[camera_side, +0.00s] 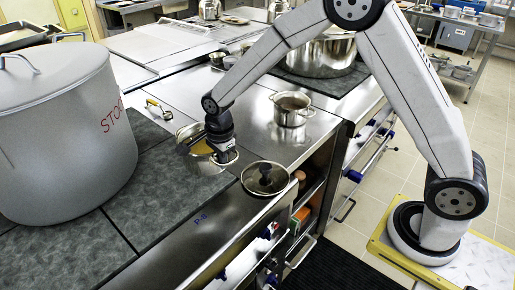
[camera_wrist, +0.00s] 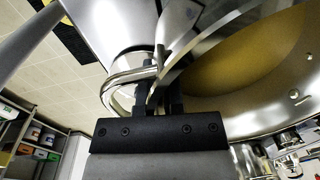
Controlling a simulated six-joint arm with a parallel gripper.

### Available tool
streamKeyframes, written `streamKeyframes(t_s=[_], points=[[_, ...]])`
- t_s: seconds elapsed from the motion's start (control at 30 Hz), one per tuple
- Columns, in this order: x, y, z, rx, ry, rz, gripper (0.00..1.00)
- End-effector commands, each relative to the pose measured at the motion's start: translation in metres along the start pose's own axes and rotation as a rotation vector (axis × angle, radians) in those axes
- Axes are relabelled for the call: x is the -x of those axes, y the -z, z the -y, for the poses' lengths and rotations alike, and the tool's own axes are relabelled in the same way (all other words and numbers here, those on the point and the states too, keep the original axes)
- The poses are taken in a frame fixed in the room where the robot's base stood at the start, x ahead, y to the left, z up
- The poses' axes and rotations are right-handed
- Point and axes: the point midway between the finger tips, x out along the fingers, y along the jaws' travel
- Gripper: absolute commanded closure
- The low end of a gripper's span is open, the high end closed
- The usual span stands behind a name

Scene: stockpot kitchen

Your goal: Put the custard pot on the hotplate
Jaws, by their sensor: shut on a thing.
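The custard pot (camera_side: 207,165) is a small steel pot with yellow contents. It is at the centre-left of the side view, over the steel strip by the dark hotplate. The dark grey hotplate (camera_side: 160,215) lies left of and in front of the pot. I cannot tell whether the pot touches the counter.
A large grey stockpot (camera_side: 65,140) stands on the left of the hotplate. A glass lid (camera_side: 265,179) lies near the front edge. A small steel pot (camera_side: 291,112) stands behind it, and a big steel pot (camera_side: 322,55) farther back. A ladle (camera_side: 158,107) lies behind the custard pot.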

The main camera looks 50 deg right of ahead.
Motion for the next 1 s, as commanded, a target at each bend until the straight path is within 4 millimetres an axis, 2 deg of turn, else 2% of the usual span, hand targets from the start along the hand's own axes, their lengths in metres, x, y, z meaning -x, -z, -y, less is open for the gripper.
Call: streamKeyframes(t_s=[0.23,0.4,0.77,1.0], points=[[-0.024,-0.004,0.018,0.0,0.003,0.001,1.0],[-0.033,-0.006,0.026,0.0,0.005,0.001,1.0],[-0.037,-0.006,0.029,0.0,0.005,0.001,1.0],[-0.057,-0.007,0.031,0.0,0.003,0.001,1.0]])
